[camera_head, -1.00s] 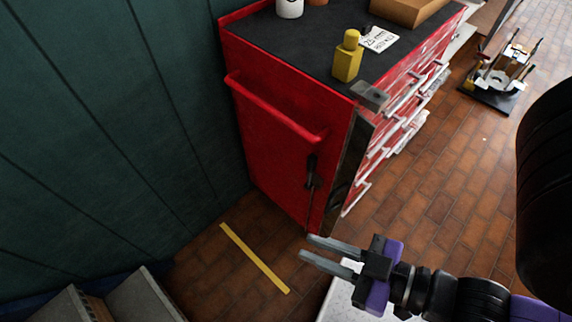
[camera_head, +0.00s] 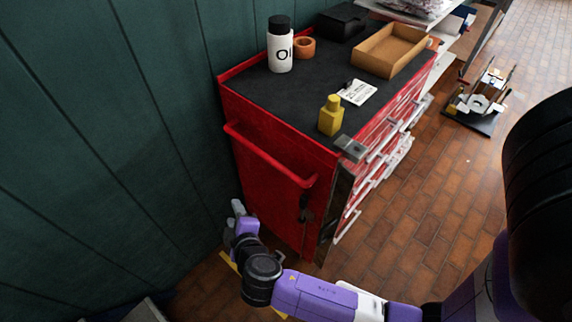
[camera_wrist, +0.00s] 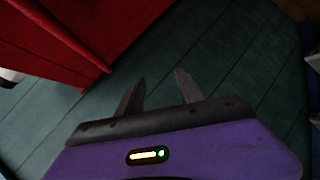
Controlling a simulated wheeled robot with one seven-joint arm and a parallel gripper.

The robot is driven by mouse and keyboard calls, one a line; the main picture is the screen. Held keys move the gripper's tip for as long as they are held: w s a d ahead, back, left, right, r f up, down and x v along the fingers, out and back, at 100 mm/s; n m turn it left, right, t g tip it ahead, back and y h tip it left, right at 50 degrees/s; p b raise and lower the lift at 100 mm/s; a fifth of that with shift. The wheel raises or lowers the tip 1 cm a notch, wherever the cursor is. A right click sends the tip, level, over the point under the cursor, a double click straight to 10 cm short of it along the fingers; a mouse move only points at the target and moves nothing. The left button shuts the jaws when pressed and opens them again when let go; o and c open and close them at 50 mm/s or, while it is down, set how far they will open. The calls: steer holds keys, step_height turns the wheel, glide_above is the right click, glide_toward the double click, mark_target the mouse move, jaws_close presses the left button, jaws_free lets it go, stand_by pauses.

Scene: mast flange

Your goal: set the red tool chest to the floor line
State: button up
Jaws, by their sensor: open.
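The red tool chest (camera_head: 270,180) stands against the green wall, with a red push handle (camera_head: 268,155) on its near end and a black worktop. A yellow floor line (camera_head: 229,262) lies on the brick floor in front of that end, mostly hidden behind my arm. My gripper (camera_head: 237,208) is low by the chest's near end, on the wall side, below the handle. In the wrist view its two fingers (camera_wrist: 158,88) are apart with nothing between them, pointing at the green wall. The chest's red panel (camera_wrist: 75,30) fills the upper left there, apart from the fingers.
On the chest top stand a white bottle (camera_head: 280,46), an orange roll (camera_head: 303,48), a yellow bottle (camera_head: 330,116), a card (camera_head: 357,92) and a cardboard tray (camera_head: 392,50). Several drawers face right. A black stand with tools (camera_head: 480,105) is on the floor; brick floor between is clear.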

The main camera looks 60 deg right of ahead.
steer(key=d+r+m+g+h, duration=0.2)
steer(key=d+r+g+h, duration=0.15)
steer(key=d, duration=0.25)
steer(key=m+g+h, duration=0.2)
steer(key=g+h, duration=0.2)
glide_toward(285, 175)
steer(key=r+x, duration=0.1)
steer(key=x, duration=0.2)
steer(key=shift+d+f, duration=0.55)
steer(key=shift+f, duration=0.1)
steer(key=shift+p+x, duration=0.9)
steer(key=shift+x, duration=2.7)
steer(key=shift+w, duration=0.1)
jaws_close()
